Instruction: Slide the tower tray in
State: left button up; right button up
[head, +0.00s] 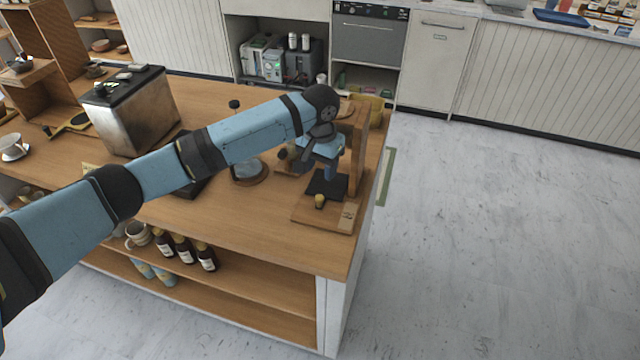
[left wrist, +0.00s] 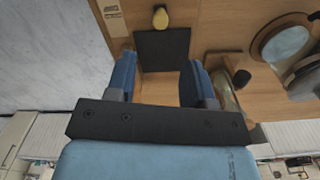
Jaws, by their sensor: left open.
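The tower tray (head: 326,184) is a dark flat plate with a yellow knob (head: 320,201) at its front edge. It sits low in the wooden tower (head: 358,150), above the tower's wooden base (head: 312,214). In the left wrist view the tray (left wrist: 163,48) and its knob (left wrist: 160,18) lie just beyond my fingers. My left gripper (head: 327,172) is above and behind the knob, close over the tray. In the left wrist view my left gripper (left wrist: 158,72) is open, its blue fingers apart with nothing between them. The arm hides part of the tower. My right gripper is not in view.
The tower stands near the right edge of the wooden cart top (head: 230,215). A round glass-topped item (head: 248,172) stands left of it. A metal machine (head: 130,108) is farther left. The cart top in front of the tower is clear.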

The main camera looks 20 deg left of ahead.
pick_arm(q)
jog(key=shift+r, duration=1.7)
